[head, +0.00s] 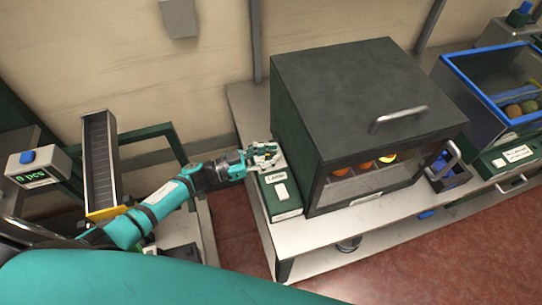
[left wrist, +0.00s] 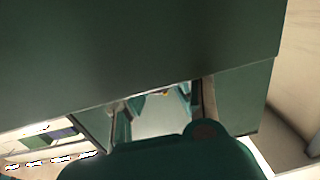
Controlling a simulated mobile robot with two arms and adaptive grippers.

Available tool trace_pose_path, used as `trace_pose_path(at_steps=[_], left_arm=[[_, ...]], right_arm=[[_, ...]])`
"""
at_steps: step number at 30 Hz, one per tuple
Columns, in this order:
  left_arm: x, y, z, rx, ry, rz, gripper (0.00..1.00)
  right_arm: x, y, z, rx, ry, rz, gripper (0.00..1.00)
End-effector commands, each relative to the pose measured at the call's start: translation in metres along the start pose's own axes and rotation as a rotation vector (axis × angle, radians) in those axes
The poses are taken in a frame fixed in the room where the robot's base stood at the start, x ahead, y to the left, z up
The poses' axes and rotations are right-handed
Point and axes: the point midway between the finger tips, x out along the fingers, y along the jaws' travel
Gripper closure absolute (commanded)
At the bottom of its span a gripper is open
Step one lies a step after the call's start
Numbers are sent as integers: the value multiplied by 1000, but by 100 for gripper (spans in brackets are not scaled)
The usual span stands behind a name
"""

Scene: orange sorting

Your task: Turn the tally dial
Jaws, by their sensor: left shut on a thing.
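My left gripper (head: 265,156) is at the far end of a low green panel (head: 284,209), close against the left side of a large dark box. It is shut on the tally dial, which its fingers mostly hide. The panel bears a small white label (head: 276,178) and a white switch-like piece (head: 282,191) on the near side of the gripper. In the left wrist view the fingers (left wrist: 162,108) stand on either side of a pale surface, below a dark green wall (left wrist: 130,45). My right gripper is not in view.
The dark box (head: 365,85) has a handle on top and round orange fruit (head: 364,165) behind its front window. A blue-rimmed bin (head: 468,83) stands at right. At left are a counter reading "0 pcs" (head: 38,176) and a grey chute (head: 99,160).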

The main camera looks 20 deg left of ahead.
Motion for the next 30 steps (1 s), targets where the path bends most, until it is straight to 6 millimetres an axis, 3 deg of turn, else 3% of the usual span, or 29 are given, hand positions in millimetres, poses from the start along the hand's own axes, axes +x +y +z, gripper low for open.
trace_pose_path(at_steps=[1,15,22,30], left_arm=[[-2,-2,8,4,-7,48,100],[-2,-2,9,1,-6,421,100],[-2,-1,6,-1,-6,521,100],[-2,-1,3,-4,-6,565,100]], right_arm=[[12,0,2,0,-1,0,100],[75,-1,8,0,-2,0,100],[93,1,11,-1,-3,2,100],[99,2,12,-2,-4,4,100]])
